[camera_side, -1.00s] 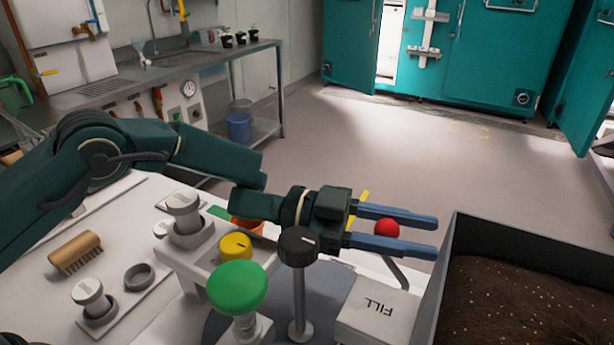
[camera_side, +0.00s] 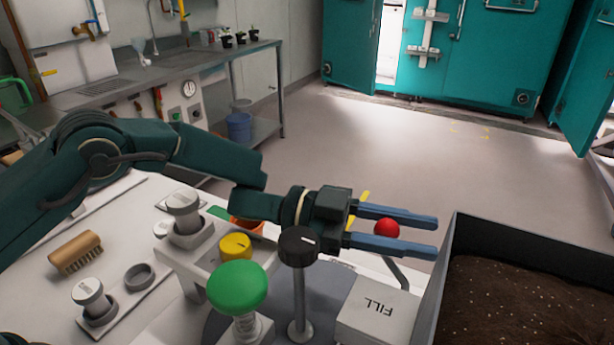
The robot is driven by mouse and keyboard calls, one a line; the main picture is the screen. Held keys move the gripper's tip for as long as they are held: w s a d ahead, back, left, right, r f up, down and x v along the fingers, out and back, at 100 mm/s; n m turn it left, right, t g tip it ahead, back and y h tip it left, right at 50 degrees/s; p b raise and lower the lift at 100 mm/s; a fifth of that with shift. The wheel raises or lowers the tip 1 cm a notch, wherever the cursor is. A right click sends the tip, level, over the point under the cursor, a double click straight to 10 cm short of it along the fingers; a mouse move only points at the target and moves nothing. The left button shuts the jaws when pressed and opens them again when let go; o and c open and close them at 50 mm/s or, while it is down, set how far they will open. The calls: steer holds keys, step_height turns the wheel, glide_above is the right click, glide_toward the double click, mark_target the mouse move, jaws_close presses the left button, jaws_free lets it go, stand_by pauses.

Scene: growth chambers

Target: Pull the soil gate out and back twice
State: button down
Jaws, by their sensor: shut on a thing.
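My gripper (camera_side: 424,235) reaches in from the left at the middle of the view, its two long blue fingers pointing right. It is shut on a red ball knob (camera_side: 386,228), which sits between the fingers. A thin grey rod (camera_side: 396,271) shows below the fingers, beside the box marked FILL; its join to the knob is hidden. The fingers hide part of the knob. No plate that I can clearly tell as the soil gate shows apart from this knob.
A dark-walled bin of brown soil (camera_side: 452,232) stands at the right, close to the fingertips. A FILL box (camera_side: 376,315), a black knob on a post (camera_side: 298,246), a green button (camera_side: 237,286) and a yellow knob (camera_side: 235,246) crowd the space below. A brush (camera_side: 75,252) lies left.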

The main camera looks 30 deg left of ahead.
mark_target(388, 226)
steer(key=shift+a, duration=1.5)
steer(key=c, duration=0.5)
jaws_free()
steer(key=shift+s+a, duration=0.25)
steer(key=shift+a, duration=1)
steer(key=shift+s+a, duration=0.25)
steer(key=shift+a, duration=1)
